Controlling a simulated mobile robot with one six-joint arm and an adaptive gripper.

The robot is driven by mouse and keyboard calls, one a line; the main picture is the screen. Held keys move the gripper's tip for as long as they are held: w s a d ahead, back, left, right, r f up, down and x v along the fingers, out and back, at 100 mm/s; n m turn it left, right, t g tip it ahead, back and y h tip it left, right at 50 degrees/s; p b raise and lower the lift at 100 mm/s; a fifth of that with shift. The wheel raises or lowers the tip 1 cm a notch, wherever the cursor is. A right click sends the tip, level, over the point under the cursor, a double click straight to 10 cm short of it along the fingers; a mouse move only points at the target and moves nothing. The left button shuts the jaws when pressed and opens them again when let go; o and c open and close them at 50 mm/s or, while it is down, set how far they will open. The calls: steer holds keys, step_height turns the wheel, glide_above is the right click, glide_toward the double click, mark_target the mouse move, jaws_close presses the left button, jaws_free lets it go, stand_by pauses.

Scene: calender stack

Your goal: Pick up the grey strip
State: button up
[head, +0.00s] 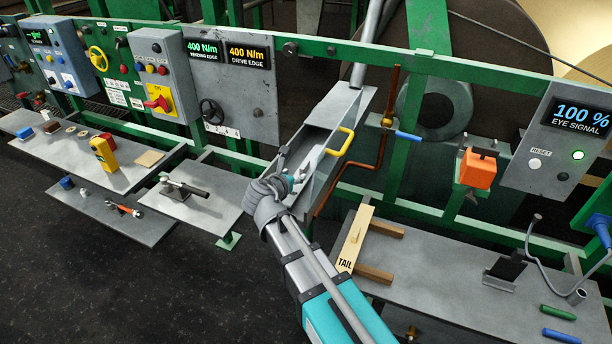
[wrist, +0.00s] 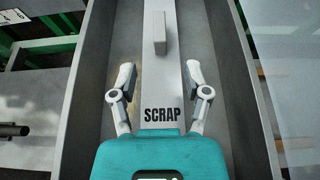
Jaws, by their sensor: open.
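The grey strip (wrist: 156,72), marked SCRAP, lies lengthwise in a long grey trough (wrist: 88,70) in the wrist view. A raised grey block (wrist: 160,33) stands on the strip, beyond my fingertips. My gripper (wrist: 159,84) is open, with one finger on each side of the strip and nothing between them that it grips. I cannot tell how high the fingers are above the strip. In the head view my gripper (head: 290,168) is at the near end of the trough (head: 352,112), and my arm hides part of that end.
A yellow handle (head: 341,146) sits on the trough's right side. A brown bent rod with a blue grip (head: 408,136) stands right of it. A pale strip marked TAIL (head: 356,238) lies on the right bench (head: 440,265). A tool lies on the left shelf (head: 205,212).

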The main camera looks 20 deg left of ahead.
mark_target(302, 171)
steer(key=shift+x, duration=0.95)
steer(key=shift+w+f, duration=0.1)
steer(key=shift+w, duration=0.05)
steer(key=b+x, duration=0.2)
steer(key=x, duration=0.1)
steer(key=shift+w+f, duration=0.15)
steer(key=shift+f, duration=0.05)
steer(key=shift+b+x, duration=0.3)
steer(key=shift+x, duration=0.5)
steer(key=shift+r, duration=0.1)
steer(key=shift+d, duration=0.1)
jaws_close()
